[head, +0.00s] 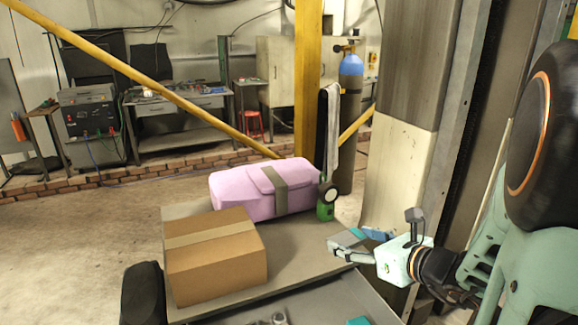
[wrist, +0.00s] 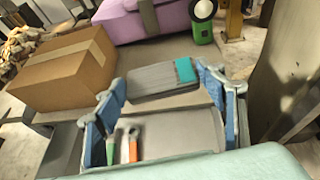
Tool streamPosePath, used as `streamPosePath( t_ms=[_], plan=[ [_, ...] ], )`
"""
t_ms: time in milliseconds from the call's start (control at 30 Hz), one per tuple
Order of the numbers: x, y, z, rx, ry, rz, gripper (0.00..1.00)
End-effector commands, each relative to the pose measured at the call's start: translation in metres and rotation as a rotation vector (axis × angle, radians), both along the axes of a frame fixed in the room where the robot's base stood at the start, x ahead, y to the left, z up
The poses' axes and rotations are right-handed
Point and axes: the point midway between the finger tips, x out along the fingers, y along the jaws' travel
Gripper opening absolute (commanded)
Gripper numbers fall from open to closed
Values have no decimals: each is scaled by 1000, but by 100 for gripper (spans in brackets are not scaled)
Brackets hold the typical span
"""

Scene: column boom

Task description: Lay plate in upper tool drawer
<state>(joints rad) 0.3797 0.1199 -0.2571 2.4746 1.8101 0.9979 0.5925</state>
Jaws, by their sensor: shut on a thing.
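My gripper (head: 350,246) is shut on the plate (head: 344,239), a flat grey piece with a teal end. In the wrist view the plate (wrist: 150,82) spans between the two blue fingertips of my gripper (wrist: 161,80), its teal part at the right. The plate is held in the air. An open grey drawer (head: 318,298) lies below it, at the bottom of the head view and partly cut off. In the wrist view the drawer (wrist: 185,128) shows nearer than the plate and holds tools with green and orange handles.
A cardboard box (head: 217,258) and a pink case (head: 264,190) stand on the grey top (head: 300,252) behind the drawer. A green round-faced device (head: 326,203) stands beside the case. A pillar (head: 398,150) rises close behind my gripper.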

Motion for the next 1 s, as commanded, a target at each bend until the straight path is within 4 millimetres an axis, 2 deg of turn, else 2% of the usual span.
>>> streamPosePath(
  t_ms=[300, 600, 800, 1000],
  plan=[
    [13, 26, -23, 3, 3, 224, 23],
    [10, 54, -52, 3, 1, 440, 23],
    [5, 64, -63, 1, -2, 515, 23],
    [5, 66, -66, -1, -5, 528, 23]
  ],
)
